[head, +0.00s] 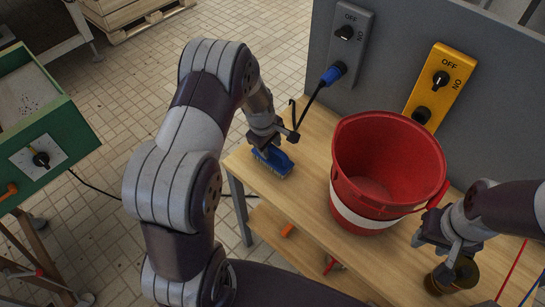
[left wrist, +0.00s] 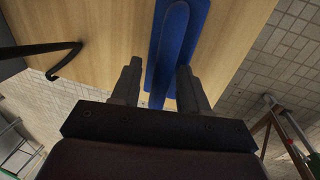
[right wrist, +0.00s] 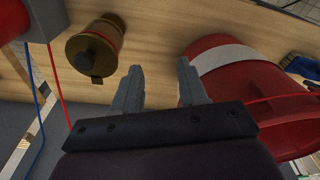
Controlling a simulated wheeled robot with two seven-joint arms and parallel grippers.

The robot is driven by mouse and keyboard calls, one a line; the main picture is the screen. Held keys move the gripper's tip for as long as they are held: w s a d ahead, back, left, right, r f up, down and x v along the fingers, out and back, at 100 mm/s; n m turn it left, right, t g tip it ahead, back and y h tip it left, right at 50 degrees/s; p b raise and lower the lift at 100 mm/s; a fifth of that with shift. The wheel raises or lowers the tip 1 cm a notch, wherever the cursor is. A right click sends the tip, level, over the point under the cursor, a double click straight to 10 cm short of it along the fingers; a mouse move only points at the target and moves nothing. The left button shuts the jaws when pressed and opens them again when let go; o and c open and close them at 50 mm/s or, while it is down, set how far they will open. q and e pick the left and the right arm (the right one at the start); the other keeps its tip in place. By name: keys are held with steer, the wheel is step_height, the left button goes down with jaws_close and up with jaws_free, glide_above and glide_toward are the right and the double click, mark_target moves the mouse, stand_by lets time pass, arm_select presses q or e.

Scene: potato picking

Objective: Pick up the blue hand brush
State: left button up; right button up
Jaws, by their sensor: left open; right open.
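The blue hand brush (head: 273,160) lies on the wooden table near its left end, with pale bristles along its lower edge. In the left wrist view its blue handle (left wrist: 181,35) runs up between the fingertips. My left gripper (head: 265,142) is directly over the brush; in the left wrist view its open fingers (left wrist: 158,78) stand on either side of the handle. I cannot tell if they touch it. My right gripper (head: 440,250) is open and empty at the table's right; it also shows in the right wrist view (right wrist: 157,80). The brush also shows at that view's right edge (right wrist: 302,66).
A red bucket with a white band (head: 385,165) stands mid-table between my grippers. A brass-brown cylindrical object (right wrist: 95,45) is by my right gripper. A grey panel (head: 395,50) with switches rises behind the table. A black cable (head: 312,101) hangs behind my left gripper.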

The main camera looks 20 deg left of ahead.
arm_select(q)
steer(key=shift+s, duration=0.1)
jaws_close()
steer(key=shift+r, duration=0.15)
step_height(320, 180, up, 10)
steer(key=shift+f, duration=0.1)
steer(key=c, duration=0.8)
jaws_free()
jaws_close()
